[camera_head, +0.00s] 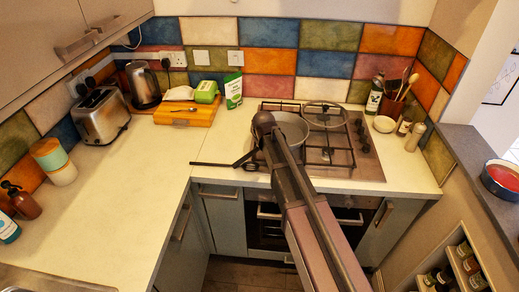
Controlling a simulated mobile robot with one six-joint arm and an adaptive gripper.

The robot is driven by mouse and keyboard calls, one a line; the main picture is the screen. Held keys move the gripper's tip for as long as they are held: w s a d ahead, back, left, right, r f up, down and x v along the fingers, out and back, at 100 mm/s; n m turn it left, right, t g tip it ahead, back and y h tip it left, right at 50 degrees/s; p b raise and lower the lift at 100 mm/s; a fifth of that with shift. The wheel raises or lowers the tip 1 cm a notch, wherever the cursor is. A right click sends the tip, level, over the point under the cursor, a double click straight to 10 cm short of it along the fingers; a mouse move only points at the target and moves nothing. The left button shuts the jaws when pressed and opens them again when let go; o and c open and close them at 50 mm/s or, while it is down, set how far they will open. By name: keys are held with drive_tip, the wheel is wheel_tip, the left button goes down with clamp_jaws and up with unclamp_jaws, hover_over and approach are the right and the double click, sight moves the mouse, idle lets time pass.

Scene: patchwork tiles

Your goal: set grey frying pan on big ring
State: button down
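The grey frying pan (293,126) is on the left part of the gas hob (345,171), partly hidden behind my arm. Its dark handle (212,164) points left over the worktop. My gripper (244,161) is low at the handle, near the pan's left side. Its fingers are small and dark against the handle, so I cannot tell whether they grip it. A large round rimmed shape (325,114) lies at the back right of the hob; I cannot tell whether it is a lid or a ring. Which burner is the big ring is unclear, as the pan and my arm cover part of the hob.
A wooden board (186,117) with a green-and-white item, a kettle (143,85) and a toaster (101,115) stand left. A bottle (375,94), a utensil pot (394,105) and a white bowl (384,124) stand right.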

drive_tip(key=shift+w+f+b, duration=0.15)
drive_tip(key=shift+f+b, duration=0.75)
drive_tip(key=shift+w+f+b, duration=0.1)
drive_tip(key=shift+f+b, duration=0.8)
drive_tip(key=shift+f+b, duration=0.3)
drive_tip(key=shift+f, duration=0.05)
drive_tip(key=c, duration=0.8)
unclamp_jaws()
drive_tip(key=shift+r, duration=0.25)
drive_tip(key=shift+s+r+p, duration=0.15)
drive_tip(key=shift+r+p, duration=0.3)
drive_tip(key=shift+p, duration=0.2)
drive_tip(key=a+p+v, duration=0.1)
drive_tip(key=p+v, duration=0.9)
drive_tip(key=v, duration=0.1)
drive_tip(key=shift+d+r, duration=0.15)
drive_tip(key=shift+d, duration=0.35)
drive_tip(key=shift+s, duration=0.1)
